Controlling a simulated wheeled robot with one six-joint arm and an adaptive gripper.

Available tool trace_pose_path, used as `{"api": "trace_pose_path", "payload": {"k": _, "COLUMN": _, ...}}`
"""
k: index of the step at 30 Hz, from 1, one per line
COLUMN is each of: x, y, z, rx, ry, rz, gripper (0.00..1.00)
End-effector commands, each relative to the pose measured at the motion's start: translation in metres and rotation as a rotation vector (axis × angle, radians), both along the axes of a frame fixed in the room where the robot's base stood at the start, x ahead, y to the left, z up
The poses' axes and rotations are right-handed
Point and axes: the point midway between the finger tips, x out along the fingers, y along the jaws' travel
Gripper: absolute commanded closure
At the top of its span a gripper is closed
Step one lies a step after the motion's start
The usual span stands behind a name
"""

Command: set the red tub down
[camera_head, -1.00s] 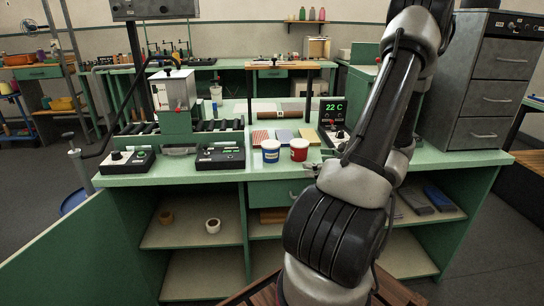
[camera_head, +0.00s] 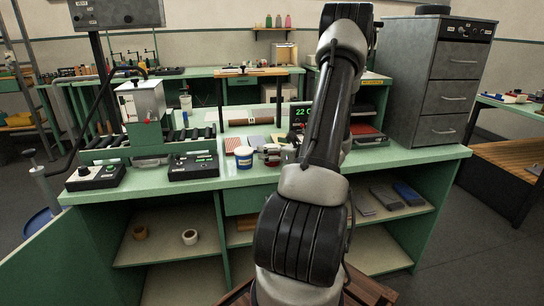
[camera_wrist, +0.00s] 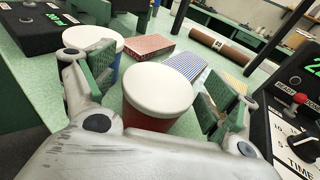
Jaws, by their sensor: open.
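The red tub with a white lid (camera_wrist: 158,92) stands on the green bench top in the wrist view, between the two finger pads of my gripper (camera_wrist: 160,100). The pads are spread and a gap shows on each side of the tub. In the head view the red tub (camera_head: 270,152) is mostly covered by my gripper (camera_head: 278,154). A blue tub with a white lid (camera_head: 244,156) stands just left of it; in the wrist view the blue tub (camera_wrist: 93,42) is behind my left finger.
A control box with a green display and knobs (camera_wrist: 298,115) stands close on the right. Another black box (camera_wrist: 35,25) is at the left. Flat swatches (camera_wrist: 140,46) and a brown roll (camera_wrist: 220,48) lie behind the tubs.

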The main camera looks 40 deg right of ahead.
Motion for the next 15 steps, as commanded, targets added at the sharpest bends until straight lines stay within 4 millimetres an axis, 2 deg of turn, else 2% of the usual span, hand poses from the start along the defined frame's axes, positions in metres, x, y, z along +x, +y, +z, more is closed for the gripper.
{"api": "trace_pose_path", "payload": {"k": 2, "x": -0.0003, "y": -0.0001, "z": 0.0, "rx": 0.0, "ry": 0.0, "rz": 0.0, "gripper": 0.13}}
{"api": "trace_pose_path", "payload": {"k": 3, "x": -0.0003, "y": -0.0001, "z": 0.0, "rx": 0.0, "ry": 0.0, "rz": 0.0, "gripper": 0.17}}
{"api": "trace_pose_path", "payload": {"k": 12, "x": -0.0005, "y": 0.0, "z": 0.0002, "rx": 0.0, "ry": 0.0, "rz": 0.0, "gripper": 0.7}}
{"api": "trace_pose_path", "payload": {"k": 15, "x": -0.0004, "y": -0.0001, "z": 0.0004, "rx": -0.001, "ry": -0.001, "rz": 0.0, "gripper": 0.74}}
